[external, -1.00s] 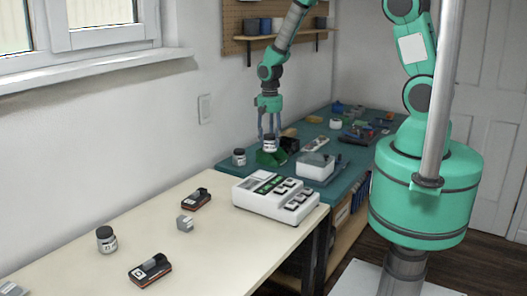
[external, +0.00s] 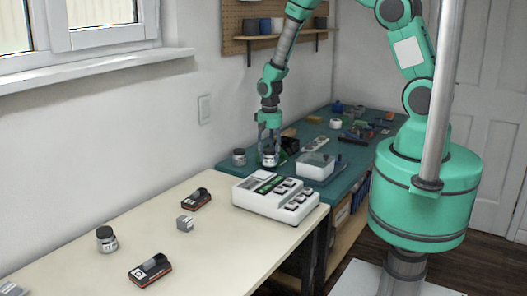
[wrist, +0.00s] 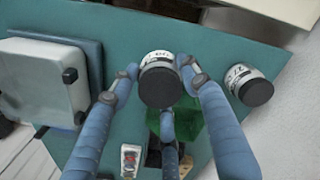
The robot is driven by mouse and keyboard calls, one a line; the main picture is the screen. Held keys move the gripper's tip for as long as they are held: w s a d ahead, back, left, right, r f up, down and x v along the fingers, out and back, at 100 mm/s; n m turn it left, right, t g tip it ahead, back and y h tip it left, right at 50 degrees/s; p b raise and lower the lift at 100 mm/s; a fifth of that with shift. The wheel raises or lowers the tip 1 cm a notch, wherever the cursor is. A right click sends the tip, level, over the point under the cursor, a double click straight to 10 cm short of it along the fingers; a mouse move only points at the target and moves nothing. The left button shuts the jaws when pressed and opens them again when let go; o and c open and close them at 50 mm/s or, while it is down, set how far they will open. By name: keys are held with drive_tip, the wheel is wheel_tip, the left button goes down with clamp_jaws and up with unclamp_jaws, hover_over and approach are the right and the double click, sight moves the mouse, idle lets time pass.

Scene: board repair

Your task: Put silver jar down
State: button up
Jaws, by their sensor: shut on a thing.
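A small jar (external: 269,158) with a dark lid and a pale label is between the fingers of my gripper (external: 269,150). In the wrist view, my gripper (wrist: 159,72) is shut on this jar (wrist: 160,90), with a fingertip on each side. The jar is upright and low over the teal mat (external: 232,168); I cannot tell whether its base touches the mat. A similar jar (external: 239,157) stands to its left, apart from it. That jar also shows in the wrist view (wrist: 250,86), to the right.
A green object (wrist: 192,125) lies close by, partly hidden by my fingers. A white bin (external: 316,167) stands to the right. A white device with keys (external: 270,196) is in front, on the cream table's (external: 215,250) far end. The wall is at the left.

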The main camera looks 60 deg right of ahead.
sight(270, 161)
drive_tip(key=shift+f, duration=1.75)
drive_tip(key=shift+f, duration=0.1)
drive_tip(key=o, duration=1)
wheel_tip(270, 161, up, 12)
drive_tip(key=shift+r+p, duration=0.15)
drive_tip(key=shift+p, duration=0.45)
